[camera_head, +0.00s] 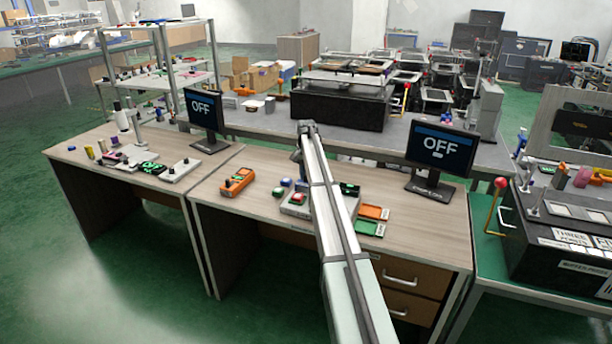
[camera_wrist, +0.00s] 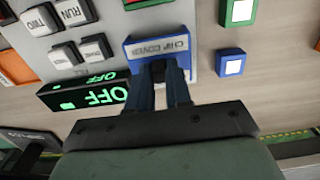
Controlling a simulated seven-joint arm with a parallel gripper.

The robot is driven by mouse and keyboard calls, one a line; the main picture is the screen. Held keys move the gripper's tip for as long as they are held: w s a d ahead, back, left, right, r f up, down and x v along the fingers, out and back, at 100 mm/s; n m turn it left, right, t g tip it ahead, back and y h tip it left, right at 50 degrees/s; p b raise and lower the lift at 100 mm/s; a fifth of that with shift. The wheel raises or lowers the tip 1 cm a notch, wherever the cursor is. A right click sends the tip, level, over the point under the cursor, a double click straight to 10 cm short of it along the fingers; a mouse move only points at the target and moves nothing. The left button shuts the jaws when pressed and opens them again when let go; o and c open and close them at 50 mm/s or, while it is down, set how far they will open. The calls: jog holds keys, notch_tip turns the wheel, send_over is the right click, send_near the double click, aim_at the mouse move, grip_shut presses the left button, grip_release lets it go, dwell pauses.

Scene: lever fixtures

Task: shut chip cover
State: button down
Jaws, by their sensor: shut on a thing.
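The chip cover (camera_wrist: 158,46) is a blue piece with a grey plate lettered "CHIP COVER", at the upper middle of the wrist view. My gripper (camera_wrist: 160,84) has its two dark fingers close together at the lower edge of the cover, on a small dark part there that looks like its handle. The fingers hide most of that part. How far the cover stands open or shut cannot be told. In the head view my own arm hides the cover and the fingertips.
A black display reading "OFF" in green (camera_wrist: 84,97) lies close left of my fingers. Grey buttons (camera_wrist: 66,55) sit on a panel further left. A blue button box (camera_wrist: 231,63) stands to the right. Two "OFF" monitors (camera_head: 205,110) (camera_head: 441,149) stand on the desk.

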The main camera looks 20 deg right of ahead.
jog(key=s+a, duration=0.6)
jog(key=shift+s+a, duration=0.4)
jog(key=c, duration=1.4)
grip_release()
jog(key=o, duration=0.4)
jog(key=shift+c, duration=0.2)
notch_tip(320, 180, up, 14)
jog(key=shift+f, duration=0.1)
